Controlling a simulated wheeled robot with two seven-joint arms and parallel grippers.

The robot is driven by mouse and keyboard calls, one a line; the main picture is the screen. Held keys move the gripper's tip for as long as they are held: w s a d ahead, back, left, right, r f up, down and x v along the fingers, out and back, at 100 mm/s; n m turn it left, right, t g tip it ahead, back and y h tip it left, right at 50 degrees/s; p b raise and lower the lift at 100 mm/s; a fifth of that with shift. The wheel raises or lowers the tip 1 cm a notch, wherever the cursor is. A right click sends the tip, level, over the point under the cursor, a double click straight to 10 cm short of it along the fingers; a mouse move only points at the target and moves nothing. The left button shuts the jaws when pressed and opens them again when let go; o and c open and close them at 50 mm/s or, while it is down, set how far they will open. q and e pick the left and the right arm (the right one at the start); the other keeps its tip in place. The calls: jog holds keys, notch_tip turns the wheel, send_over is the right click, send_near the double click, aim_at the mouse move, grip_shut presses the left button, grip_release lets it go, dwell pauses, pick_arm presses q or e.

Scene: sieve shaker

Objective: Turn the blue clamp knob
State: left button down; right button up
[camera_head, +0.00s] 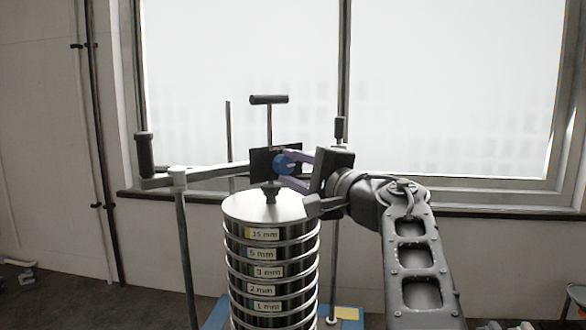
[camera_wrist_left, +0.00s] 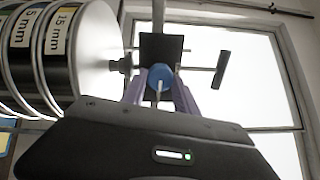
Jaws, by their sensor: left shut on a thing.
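The blue clamp knob (camera_head: 281,164) sits on the front of a black clamp block (camera_head: 261,160) above the sieve stack. The fingers hide part of the knob's edges. My right gripper is not in view.
The sieve stack (camera_head: 270,206) with mm labels stands below the clamp. A T-handle (camera_head: 269,100) rises above the block. A crossbar (camera_head: 215,171) runs left to a post (camera_head: 183,240) and a black handle (camera_head: 144,155). A window lies behind.

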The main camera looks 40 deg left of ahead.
pick_arm(q)
jog(key=c, duration=0.9)
grip_release()
jog(key=shift+c, duration=0.2)
jog(key=shift+d, duration=0.1)
jog(key=b+v, duration=0.2)
jog(key=v, duration=0.5)
jog(key=shift+d, duration=0.3)
jog(key=shift+s+f, duration=0.1)
